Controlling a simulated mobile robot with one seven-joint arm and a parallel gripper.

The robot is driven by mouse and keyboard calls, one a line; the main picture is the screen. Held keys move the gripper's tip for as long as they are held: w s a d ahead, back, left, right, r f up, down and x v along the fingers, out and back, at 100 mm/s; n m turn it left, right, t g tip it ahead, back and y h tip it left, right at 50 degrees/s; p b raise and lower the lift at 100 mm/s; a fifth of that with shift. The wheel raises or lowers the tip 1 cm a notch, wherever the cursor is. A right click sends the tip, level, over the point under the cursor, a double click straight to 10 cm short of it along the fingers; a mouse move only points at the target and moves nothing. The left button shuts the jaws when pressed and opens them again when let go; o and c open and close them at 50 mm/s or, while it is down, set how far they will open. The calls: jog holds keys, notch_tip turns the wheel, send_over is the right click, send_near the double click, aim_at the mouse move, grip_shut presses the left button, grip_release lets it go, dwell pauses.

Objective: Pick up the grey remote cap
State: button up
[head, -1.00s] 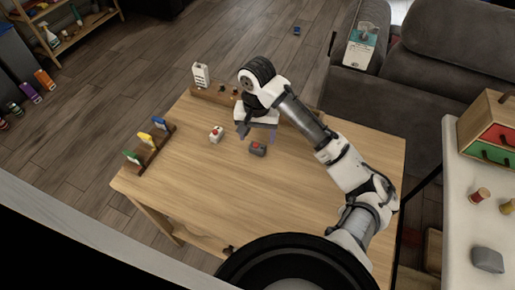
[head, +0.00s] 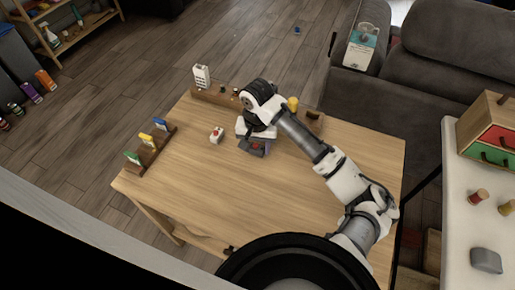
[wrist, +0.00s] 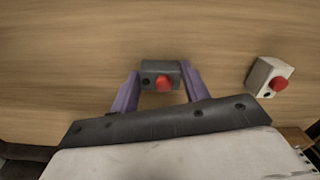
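The grey remote cap (wrist: 149,69) is a small dark grey block with a red button, lying on the wooden table. In the wrist view it sits between the two purple fingers of my gripper (wrist: 159,76), near their tips. A slim gap shows on the left; on the right the finger is very close, and I cannot tell whether it touches. In the head view my gripper (head: 254,146) is low over the table at the cap, which it mostly hides. The gripper is open around the cap.
A white block with a red button (head: 217,135) lies to the left on the table (head: 220,195). A rack with coloured cards (head: 149,146) stands at the left edge. A wooden rail (head: 212,97) runs along the back.

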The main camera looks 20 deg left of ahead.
jog(key=shift+c, duration=0.7)
jog(key=shift+r, duration=0.1)
